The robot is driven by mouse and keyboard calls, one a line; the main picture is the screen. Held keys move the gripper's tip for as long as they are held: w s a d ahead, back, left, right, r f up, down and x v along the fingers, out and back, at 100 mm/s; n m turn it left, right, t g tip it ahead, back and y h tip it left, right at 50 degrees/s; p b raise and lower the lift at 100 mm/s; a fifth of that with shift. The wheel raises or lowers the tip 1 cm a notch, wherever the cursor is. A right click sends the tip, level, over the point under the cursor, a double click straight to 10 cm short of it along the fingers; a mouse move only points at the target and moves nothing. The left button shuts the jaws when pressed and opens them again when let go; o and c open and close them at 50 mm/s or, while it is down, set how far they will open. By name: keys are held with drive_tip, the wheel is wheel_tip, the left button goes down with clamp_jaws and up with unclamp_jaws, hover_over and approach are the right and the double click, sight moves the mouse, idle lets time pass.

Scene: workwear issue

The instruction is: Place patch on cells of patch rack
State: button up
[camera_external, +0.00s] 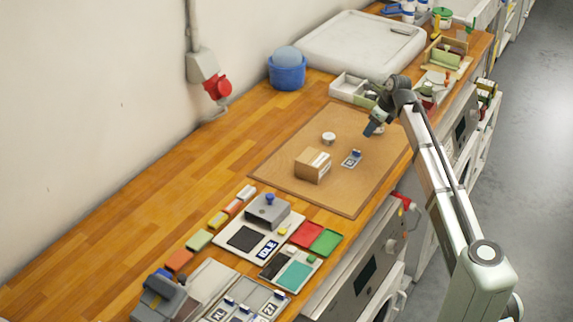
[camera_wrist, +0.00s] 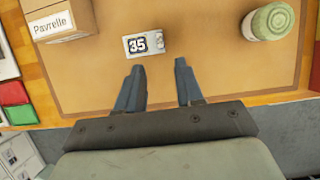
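My gripper (camera_wrist: 160,70) is open and empty. Its two blue-grey fingertips point toward the patch, which is just ahead of them and apart from them. In the external view my gripper (camera_external: 374,126) is above the mat, to the upper right of the patch. A grey patch rack (camera_external: 250,293) is at the bottom, cut by the frame edge. It holds patches marked XL (camera_external: 217,313) and 21 (camera_external: 268,308).
A cardboard box (camera_external: 312,166) and a small white round item (camera_external: 328,138) stand on the mat (camera_external: 345,198). A press-like device (camera_external: 268,210), red and green pads (camera_external: 325,241) and coloured blocks lie between mat and rack. The wrist view shows a green-topped jar (camera_wrist: 268,21).

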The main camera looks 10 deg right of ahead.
sight(357, 151)
drive_tip(key=shift+o, duration=0.6)
drive_tip(key=shift+s+d+r, duration=0.1)
drive_tip(key=shift+s+r, duration=0.05)
drive_tip(key=shift+r, duration=0.3)
drive_tip(key=shift+r, duration=0.1)
drive_tip(key=x, duration=1.2)
drive_tip(key=shift+w, duration=0.2)
clamp_jaws()
